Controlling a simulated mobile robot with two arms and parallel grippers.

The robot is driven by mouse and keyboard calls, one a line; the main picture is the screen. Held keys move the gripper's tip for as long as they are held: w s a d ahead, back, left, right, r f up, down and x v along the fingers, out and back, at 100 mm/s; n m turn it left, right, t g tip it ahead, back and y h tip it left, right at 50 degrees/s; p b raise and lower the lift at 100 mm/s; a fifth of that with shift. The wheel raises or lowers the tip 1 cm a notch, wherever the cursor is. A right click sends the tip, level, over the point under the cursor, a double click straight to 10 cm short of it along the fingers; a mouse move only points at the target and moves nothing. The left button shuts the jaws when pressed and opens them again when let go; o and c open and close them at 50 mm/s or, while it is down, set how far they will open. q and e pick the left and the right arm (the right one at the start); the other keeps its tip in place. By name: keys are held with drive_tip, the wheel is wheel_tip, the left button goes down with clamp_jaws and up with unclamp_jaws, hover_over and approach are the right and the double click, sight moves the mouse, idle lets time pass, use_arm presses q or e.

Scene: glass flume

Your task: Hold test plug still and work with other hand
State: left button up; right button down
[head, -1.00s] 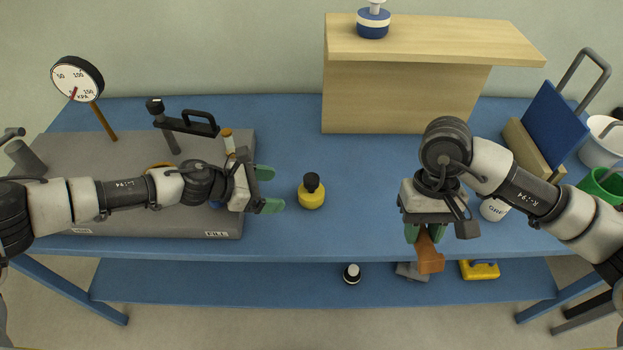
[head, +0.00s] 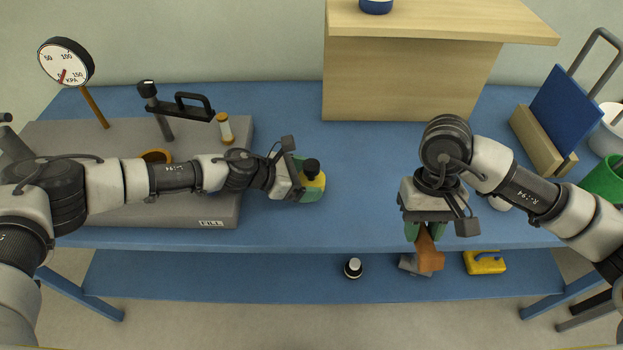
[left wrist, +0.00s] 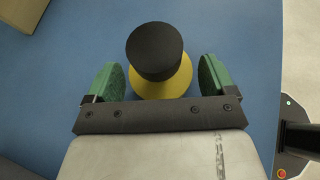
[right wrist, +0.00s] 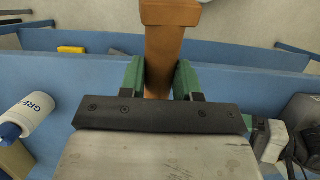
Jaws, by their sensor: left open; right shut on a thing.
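A yellow plug with a black knob (head: 314,183), which looks like the test plug, stands on the blue bench. My left gripper (head: 304,183) is at it, open. In the left wrist view the plug (left wrist: 155,58) sits between the two green finger pads, with a gap on each side. My right gripper (head: 424,232) is shut on an orange-brown piece (head: 430,258) and holds it out by the bench's front edge. The same piece (right wrist: 166,45) shows between the pads in the right wrist view. Its gripped part is hidden by the pads.
A grey rig plate (head: 200,210) marked FILL, with a black lever (head: 185,106) and a gauge (head: 66,62), lies left. A wooden stand (head: 410,80) is behind. A blue panel (head: 560,115) and green cup (head: 606,178) are right. A lower shelf (head: 220,275) holds small items.

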use_arm(q)
drive_tip(key=shift+d, duration=0.1)
drive_tip(key=shift+c, duration=0.3)
drive_tip(key=c, duration=0.5)
idle(0.5)
